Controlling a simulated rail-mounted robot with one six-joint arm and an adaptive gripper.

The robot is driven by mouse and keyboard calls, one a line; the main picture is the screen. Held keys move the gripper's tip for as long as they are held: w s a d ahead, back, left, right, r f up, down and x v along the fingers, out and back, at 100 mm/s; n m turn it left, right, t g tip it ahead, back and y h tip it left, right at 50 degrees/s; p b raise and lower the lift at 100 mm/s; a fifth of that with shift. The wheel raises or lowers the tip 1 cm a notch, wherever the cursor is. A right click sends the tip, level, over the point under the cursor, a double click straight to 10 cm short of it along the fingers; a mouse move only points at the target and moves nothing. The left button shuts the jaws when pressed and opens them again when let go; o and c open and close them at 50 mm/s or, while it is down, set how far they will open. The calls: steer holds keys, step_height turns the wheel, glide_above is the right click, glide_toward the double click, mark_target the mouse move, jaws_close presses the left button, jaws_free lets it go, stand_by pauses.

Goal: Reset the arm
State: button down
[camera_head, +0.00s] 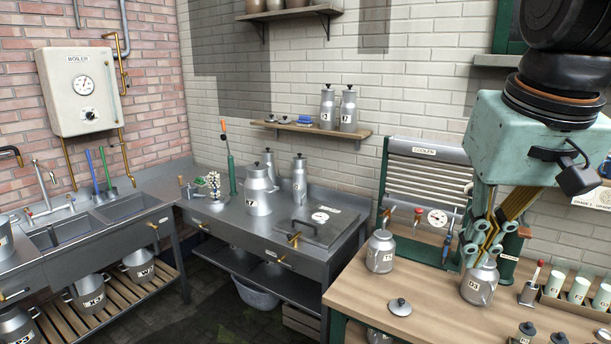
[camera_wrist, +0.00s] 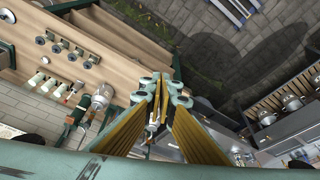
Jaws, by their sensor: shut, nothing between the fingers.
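My gripper (camera_head: 482,248) hangs from the teal arm at the right of the head view, shut and empty. In the head view its fingers overlap the top of a small metal can (camera_head: 479,281) on the wooden bench. In the wrist view my gripper (camera_wrist: 166,84) is in the middle with its fingers together, and a metal can (camera_wrist: 103,92) lies off to its left, apart from it. Part of the can's top is hidden by the fingers in the head view.
The wooden bench (camera_head: 433,316) holds another can (camera_head: 380,251), a loose lid (camera_head: 400,307) and a rack of pale cups (camera_head: 578,289). A cooler (camera_head: 425,190) stands behind it. A steel counter (camera_head: 231,227) with cans is left; floor between is open.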

steer(key=s+a+f+b, duration=0.1)
steer(key=s+a+f, duration=0.1)
steer(key=s+f, duration=0.2)
steer(key=s+a+f+n+b, duration=0.1)
steer(key=s+f, duration=0.3)
steer(key=s, duration=0.7)
steer(key=shift+s+a+b, duration=0.25)
steer(key=shift+a+b, duration=0.15)
steer(key=shift+a, duration=0.45)
steer(key=c, duration=3.5)
jaws_free()
